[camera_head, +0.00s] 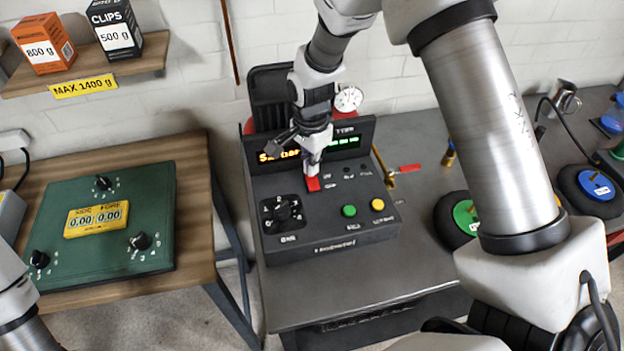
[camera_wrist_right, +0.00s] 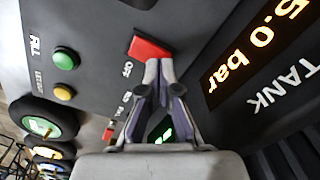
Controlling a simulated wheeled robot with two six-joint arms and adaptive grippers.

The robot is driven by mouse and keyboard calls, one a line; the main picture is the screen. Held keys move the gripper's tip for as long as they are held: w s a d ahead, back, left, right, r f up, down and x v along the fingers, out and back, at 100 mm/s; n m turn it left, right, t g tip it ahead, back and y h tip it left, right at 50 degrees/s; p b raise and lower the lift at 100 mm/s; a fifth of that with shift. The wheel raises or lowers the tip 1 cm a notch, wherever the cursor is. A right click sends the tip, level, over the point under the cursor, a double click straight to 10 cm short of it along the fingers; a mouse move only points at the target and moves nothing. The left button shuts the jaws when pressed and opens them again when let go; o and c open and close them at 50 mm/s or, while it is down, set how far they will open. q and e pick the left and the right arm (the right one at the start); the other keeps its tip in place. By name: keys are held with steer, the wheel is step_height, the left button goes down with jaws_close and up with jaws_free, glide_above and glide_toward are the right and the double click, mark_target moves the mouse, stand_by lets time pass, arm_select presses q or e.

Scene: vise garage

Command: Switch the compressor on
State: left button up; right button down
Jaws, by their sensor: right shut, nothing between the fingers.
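The compressor (camera_head: 340,240) is a dark control box on the grey bench, with a lit display panel behind its top face. Its red switch (camera_head: 313,184) sits on the top face, and shows in the right wrist view (camera_wrist_right: 148,48) with "OFF" printed beside it. My right gripper (camera_head: 311,170) is shut and empty, pointing down with its fingertips at the red switch. In the right wrist view the fingertips (camera_wrist_right: 158,64) are at the switch's edge; I cannot tell whether they touch. My left arm (camera_head: 20,310) shows only at the left edge; its gripper is out of view.
The box also has a black knob (camera_head: 283,211), a green button (camera_head: 349,211) and a yellow button (camera_head: 378,205). A brass valve with a red handle (camera_head: 408,168) stands right of it. Wheels lie further right. A green panel (camera_head: 100,225) lies on the wooden table at left.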

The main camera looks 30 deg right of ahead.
steer(key=shift+f+b, duration=0.3)
steer(key=shift+f, duration=0.35)
step_height(320, 180, up, 7)
steer(key=p, duration=0.7)
steer(key=shift+r, duration=0.1)
stand_by(0.4)
